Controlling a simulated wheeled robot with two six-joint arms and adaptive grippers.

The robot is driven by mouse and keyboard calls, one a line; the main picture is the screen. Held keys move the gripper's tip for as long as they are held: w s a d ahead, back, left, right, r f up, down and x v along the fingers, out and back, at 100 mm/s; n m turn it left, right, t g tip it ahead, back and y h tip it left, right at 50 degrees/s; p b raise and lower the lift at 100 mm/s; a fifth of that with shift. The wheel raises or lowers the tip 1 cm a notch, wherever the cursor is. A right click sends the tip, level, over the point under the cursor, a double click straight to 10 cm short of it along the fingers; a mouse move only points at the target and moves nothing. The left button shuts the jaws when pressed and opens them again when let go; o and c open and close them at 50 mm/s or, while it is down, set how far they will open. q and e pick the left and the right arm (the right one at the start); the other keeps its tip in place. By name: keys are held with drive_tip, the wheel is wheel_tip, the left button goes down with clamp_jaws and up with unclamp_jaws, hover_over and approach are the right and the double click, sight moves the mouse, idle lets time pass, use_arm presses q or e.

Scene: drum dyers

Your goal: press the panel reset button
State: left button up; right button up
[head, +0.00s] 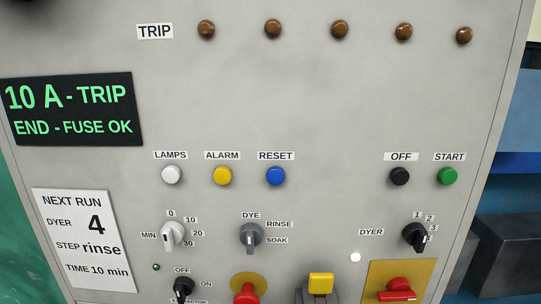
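The reset button (276,176) is a round blue push button on the grey control panel (300,100), right under the label RESET. A yellow ALARM button (222,176) and a white LAMPS button (172,175) sit to its left in the same row. Neither of my grippers shows in the head view, so nothing of mine covers the reset button.
A black OFF button (399,176) and a green START button (447,176) are to the right. Selector knobs, including the DYE knob (251,237), stick out below, with red and yellow controls at the bottom edge. A dark display (75,110) reads 10 A - TRIP.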

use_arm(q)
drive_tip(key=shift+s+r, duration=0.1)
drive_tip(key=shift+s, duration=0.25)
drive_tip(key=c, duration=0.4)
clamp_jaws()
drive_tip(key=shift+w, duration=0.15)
